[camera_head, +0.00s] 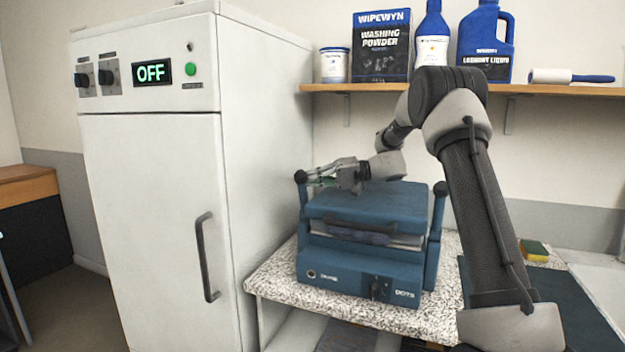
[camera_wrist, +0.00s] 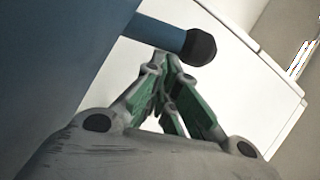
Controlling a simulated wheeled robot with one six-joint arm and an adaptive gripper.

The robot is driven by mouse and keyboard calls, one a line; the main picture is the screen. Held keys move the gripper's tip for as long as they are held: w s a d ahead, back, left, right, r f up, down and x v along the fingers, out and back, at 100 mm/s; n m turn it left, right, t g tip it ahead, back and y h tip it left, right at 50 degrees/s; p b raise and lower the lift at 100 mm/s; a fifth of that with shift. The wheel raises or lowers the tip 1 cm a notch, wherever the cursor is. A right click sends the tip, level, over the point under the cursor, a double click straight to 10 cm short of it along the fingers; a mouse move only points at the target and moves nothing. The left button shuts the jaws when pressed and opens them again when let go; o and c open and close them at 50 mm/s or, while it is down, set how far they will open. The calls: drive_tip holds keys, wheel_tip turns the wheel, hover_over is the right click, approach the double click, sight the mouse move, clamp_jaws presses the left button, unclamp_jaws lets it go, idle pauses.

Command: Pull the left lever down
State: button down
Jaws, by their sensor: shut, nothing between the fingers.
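A blue press (camera_head: 365,205) stands on the speckled counter, its lid a little apart from its base with folded cloth between them. Its left lever (camera_head: 303,200) stands upright with a black knob on top. In the wrist view the black knob (camera_wrist: 199,47) is at the end of the blue lever (camera_wrist: 160,33), just beyond my fingertips. My gripper (camera_head: 313,177) reaches over the lid from the right, its tips beside the left knob. In the wrist view my gripper (camera_wrist: 166,62) is shut and empty. I cannot tell whether it touches the lever. The right lever (camera_head: 438,205) is also upright.
A tall white cabinet (camera_head: 150,220) reading OFF stands close on the left. A wooden shelf (camera_head: 540,89) with a washing powder box (camera_head: 381,45) and bottles hangs above. A sponge (camera_head: 534,250) lies right of my arm. The speckled counter (camera_head: 270,283) is bare at the front left.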

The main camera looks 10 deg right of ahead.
sight(303, 183)
drive_tip(key=shift+s+a+r+n+h, duration=0.15)
drive_tip(key=shift+s+a+n+h, duration=0.25)
drive_tip(key=shift+s+a+n, duration=0.35)
drive_tip(key=shift+s+a+f+n+t+h, duration=0.1)
drive_tip(key=shift+s+a+n+t+h, duration=0.2)
drive_tip(key=shift+s+n, duration=0.35)
drive_tip(key=shift+s+a+f+n+t+h, duration=0.1)
drive_tip(key=shift+s+a+n+h, duration=0.25)
drive_tip(key=shift+s+n, duration=0.2)
drive_tip(key=shift+s+a+f+n+t+h, duration=0.35)
drive_tip(key=shift+s+n, duration=0.2)
drive_tip(key=shift+n, duration=0.2)
drive_tip(key=shift+s+a+n+t+h, duration=0.2)
drive_tip(key=shift+n+t+h, duration=0.1)
drive_tip(key=shift+n, duration=0.1)
drive_tip(key=shift+f, duration=0.1)
drive_tip(key=r, duration=0.1)
drive_tip(key=w+d+r, duration=0.1)
drive_tip(key=w+r, duration=0.1)
drive_tip(key=shift+w+d+r, duration=0.25)
drive_tip(key=v, duration=0.9)
drive_tip(key=shift+d, duration=0.25)
drive_tip(key=shift+w+f, duration=0.1)
drive_tip(key=shift+f, duration=0.1)
